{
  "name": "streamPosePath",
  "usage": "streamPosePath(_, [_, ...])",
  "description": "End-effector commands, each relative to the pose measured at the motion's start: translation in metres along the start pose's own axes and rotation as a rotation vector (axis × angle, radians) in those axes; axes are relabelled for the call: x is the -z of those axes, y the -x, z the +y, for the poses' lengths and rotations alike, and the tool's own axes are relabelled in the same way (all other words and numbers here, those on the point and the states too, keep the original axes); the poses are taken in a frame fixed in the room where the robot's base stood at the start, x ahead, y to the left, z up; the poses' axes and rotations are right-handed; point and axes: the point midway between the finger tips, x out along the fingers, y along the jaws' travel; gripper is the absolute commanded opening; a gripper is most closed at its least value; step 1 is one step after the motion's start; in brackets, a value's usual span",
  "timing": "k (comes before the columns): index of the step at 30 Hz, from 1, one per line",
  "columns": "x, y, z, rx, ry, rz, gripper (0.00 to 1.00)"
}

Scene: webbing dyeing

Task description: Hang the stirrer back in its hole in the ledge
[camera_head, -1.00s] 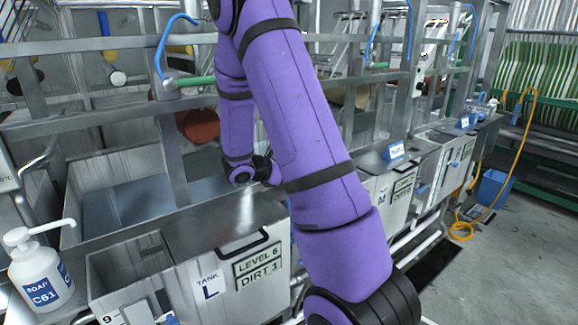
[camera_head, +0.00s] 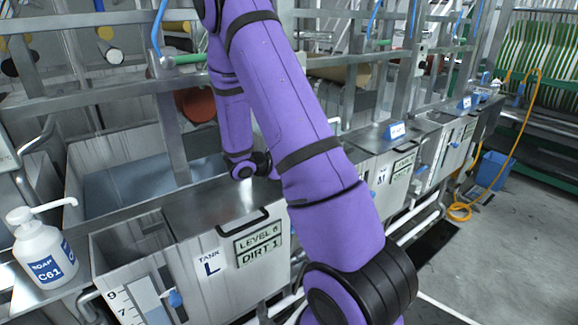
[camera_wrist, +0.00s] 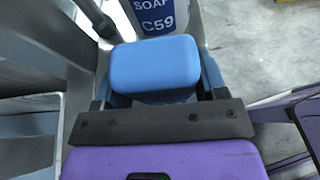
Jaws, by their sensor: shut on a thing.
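My gripper (camera_wrist: 160,97) shows in the wrist view, its two fingers at either side of a blue rounded block. It is shut on this block, which looks like the top of the stirrer (camera_wrist: 154,66). The rest of the stirrer below the block is hidden. In the head view my purple arm hides the gripper and the stirrer. I cannot make out the hole in the ledge in either view.
A soap bottle marked C59 (camera_wrist: 157,17) stands just beyond the block in the wrist view. In the head view, a C61 soap bottle (camera_head: 42,254) stands left of tank L (camera_head: 216,285). Metal rails (camera_head: 75,116) run behind the tanks. Open floor (camera_head: 497,262) lies right.

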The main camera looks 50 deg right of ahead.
Motion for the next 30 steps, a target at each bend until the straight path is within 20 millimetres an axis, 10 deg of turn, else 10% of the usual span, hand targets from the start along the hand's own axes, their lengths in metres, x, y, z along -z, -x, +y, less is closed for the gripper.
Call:
streamPosePath(2, [0.000,0.000,0.000,0.000,0.000,0.000,0.24])
streamPosePath(3, [0.000,0.000,0.000,0.000,0.000,0.000,0.70])
streamPosePath(6, [0.000,0.000,0.000,0.000,0.000,0.000,0.93])
streamPosePath(19, [0.000,0.010,0.001,-0.002,0.000,-0.001,0.95])
streamPosePath(30, [0.000,0.076,0.001,-0.003,-0.001,0.000,0.95])
